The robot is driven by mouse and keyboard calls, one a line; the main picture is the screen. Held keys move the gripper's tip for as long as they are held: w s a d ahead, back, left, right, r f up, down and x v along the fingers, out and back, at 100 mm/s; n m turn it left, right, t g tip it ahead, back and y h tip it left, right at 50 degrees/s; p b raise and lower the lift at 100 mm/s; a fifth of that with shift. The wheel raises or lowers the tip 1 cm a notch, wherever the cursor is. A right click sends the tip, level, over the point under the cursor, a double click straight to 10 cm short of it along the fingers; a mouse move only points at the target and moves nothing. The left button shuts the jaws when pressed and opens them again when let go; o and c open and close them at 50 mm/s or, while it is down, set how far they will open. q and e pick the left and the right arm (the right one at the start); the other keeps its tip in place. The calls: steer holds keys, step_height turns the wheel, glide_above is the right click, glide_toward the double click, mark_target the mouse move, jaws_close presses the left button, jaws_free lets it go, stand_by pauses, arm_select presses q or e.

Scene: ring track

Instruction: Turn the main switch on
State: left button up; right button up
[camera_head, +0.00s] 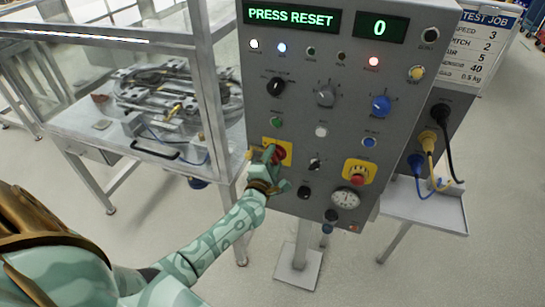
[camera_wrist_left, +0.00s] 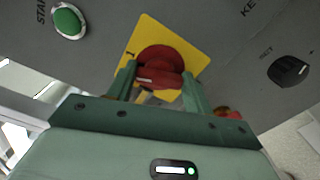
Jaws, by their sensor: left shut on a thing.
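The main switch (camera_wrist_left: 160,68) is a red rotary knob on a yellow plate, low on the left of the grey control panel (camera_head: 300,110). My left gripper (camera_head: 274,160) is at this knob, and its two fingers (camera_wrist_left: 158,85) stand on either side of the red knob in the left wrist view. It is shut on the knob. The fingers hide part of the knob in the head view. The panel display (camera_head: 292,15) reads "PRESS RESET" and a second display (camera_head: 380,27) reads "0". My right gripper is not in view.
A green start button (camera_wrist_left: 70,21) is above left of the switch. A framed machine enclosure (camera_head: 150,100) stands left. Cables (camera_head: 440,160) hang at the panel's right side.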

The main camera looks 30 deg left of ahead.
arm_select(q)
steer(key=shift+m+p, duration=0.7)
steer(key=shift+m, duration=1.1)
steer(key=shift+f, duration=0.15)
steer(key=o, duration=1)
steer(key=p+v, duration=0.2)
steer(key=v, duration=1.4)
steer(key=shift+s, duration=0.15)
steer(key=shift+m, duration=0.3)
